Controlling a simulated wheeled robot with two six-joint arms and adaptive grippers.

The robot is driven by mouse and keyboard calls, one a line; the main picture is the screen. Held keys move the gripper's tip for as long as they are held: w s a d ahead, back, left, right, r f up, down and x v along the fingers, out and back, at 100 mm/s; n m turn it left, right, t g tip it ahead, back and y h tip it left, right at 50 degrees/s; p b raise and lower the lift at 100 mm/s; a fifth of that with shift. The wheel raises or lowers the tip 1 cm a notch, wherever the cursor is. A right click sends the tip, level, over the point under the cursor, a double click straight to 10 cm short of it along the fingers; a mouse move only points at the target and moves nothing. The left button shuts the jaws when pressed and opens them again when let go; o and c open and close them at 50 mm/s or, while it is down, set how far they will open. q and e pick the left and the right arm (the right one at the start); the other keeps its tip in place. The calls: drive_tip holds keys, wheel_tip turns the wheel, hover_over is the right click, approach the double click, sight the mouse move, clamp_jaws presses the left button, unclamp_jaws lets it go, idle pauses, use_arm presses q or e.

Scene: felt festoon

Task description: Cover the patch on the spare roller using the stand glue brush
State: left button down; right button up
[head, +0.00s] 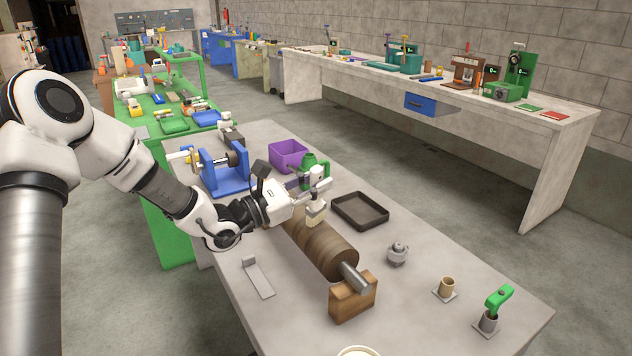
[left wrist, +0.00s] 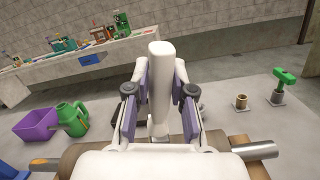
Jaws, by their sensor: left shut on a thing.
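The roller (head: 325,247) is a brown, wood-toned cylinder with a metal shaft, lying on a wooden support block (head: 352,298). My left gripper (head: 315,187) is over the roller and shut on a white-handled brush. The brush's pale bristle end (head: 316,214) points down at the roller's upper side; I cannot tell whether it touches. In the left wrist view the white handle (left wrist: 160,80) stands upright between the two fingers. The patch cannot be made out. My right gripper is not in view.
A dark tray (head: 360,211), a grey metal part (head: 398,254), a tan cup (head: 446,288) and a metal cup (head: 488,322) with a green-handled tool (head: 499,297) stand right of the roller. A purple bin (head: 288,155) and blue stand (head: 226,172) are behind. A grey bracket (head: 257,278) lies left.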

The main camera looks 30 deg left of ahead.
use_arm(q)
drive_tip(key=shift+f+b, duration=0.35)
drive_tip(key=shift+b, duration=0.2)
idle(0.9)
